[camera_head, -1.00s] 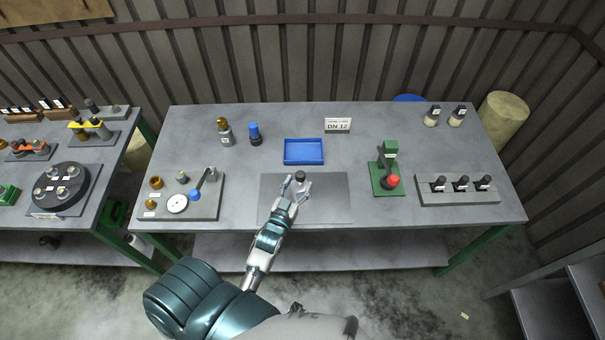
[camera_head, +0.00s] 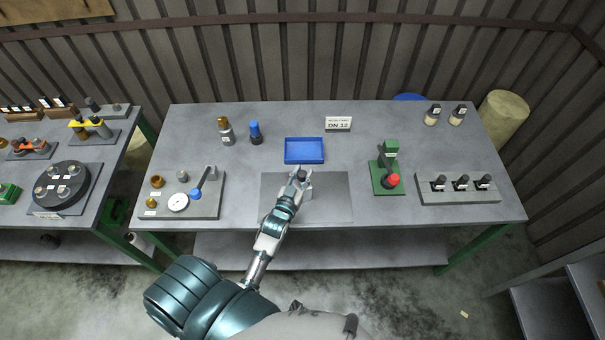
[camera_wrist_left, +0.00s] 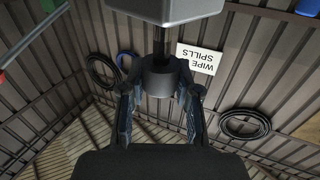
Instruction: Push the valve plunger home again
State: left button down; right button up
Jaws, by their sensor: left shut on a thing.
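My left gripper (camera_head: 301,178) is at the middle of the table, over the grey mat. It is shut on a dark round knob, the valve plunger (camera_head: 302,174). In the left wrist view the two fingers (camera_wrist_left: 160,88) clasp the dark cylinder (camera_wrist_left: 160,76) from both sides. A thin dark rod (camera_wrist_left: 158,42) joins the cylinder to a grey block (camera_wrist_left: 170,8), with a visible length of rod between them. The grey block is partly hidden by the gripper in the head view. My right gripper is not in view.
A blue tray (camera_head: 304,161) lies just behind the gripper. The bare mat (camera_head: 335,205) is clear on the right.

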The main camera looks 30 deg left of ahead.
pick_arm(q)
jog(key=shift+f, duration=0.15)
jog(key=shift+a+f, duration=0.2)
jog(key=shift+f, duration=0.65)
jog(key=shift+a, duration=0.1)
jog(key=c, duration=1.2)
grip_release()
jog(key=o, duration=0.4)
jog(key=shift+s, duration=0.1)
jog(key=s, duration=0.4)
jog(key=s+d, duration=0.1)
jog(key=s, duration=0.6)
jog(key=shift+s+d, duration=0.35)
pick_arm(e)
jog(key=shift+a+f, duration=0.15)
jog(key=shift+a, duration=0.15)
